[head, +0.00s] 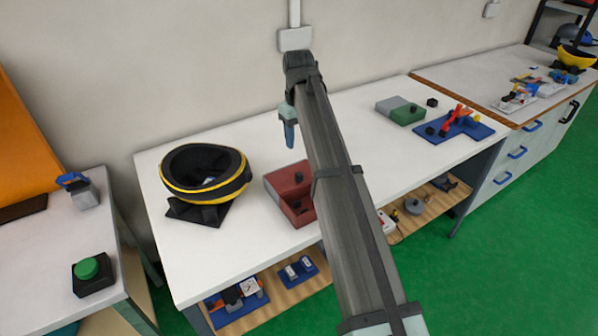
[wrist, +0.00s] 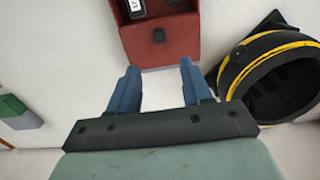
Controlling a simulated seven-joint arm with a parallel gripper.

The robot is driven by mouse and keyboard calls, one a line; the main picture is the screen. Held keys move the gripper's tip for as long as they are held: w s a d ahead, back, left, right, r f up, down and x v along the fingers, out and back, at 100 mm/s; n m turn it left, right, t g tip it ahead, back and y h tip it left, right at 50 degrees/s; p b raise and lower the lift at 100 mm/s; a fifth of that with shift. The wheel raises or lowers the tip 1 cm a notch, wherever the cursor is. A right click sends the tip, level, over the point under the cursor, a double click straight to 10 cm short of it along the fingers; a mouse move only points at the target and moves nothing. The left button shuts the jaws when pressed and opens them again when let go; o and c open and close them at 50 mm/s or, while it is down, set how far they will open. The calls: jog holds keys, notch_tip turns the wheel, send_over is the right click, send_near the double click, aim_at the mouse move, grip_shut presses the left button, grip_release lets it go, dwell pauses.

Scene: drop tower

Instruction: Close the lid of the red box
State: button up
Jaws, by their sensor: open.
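The red box (head: 283,183) stands on the white table in the head view, partly hidden behind my arm. Its wall side carries a red lid surface with a dark knob; its front side looks lower. In the wrist view the red box (wrist: 178,41) is at the top, with the dark knob (wrist: 158,35) on the lid. Beyond the lid an open compartment shows a small white item with a dark face (wrist: 135,8). My gripper (head: 289,145) is above the table on the wall side of the box. Its blue fingers (wrist: 155,80) are apart and empty, short of the box.
A black bowl with a yellow band (head: 205,172) stands left of the box on a dark base. A grey-green box (head: 400,110) and a blue board with red parts (head: 455,125) are at the right. White tabletop is clear between the red and grey-green boxes. The wall is close behind.

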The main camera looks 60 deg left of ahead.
aim_at(299, 174)
notch_tip(299, 174, down, 13)
dwell(0.5)
grip_shut()
dwell(0.4)
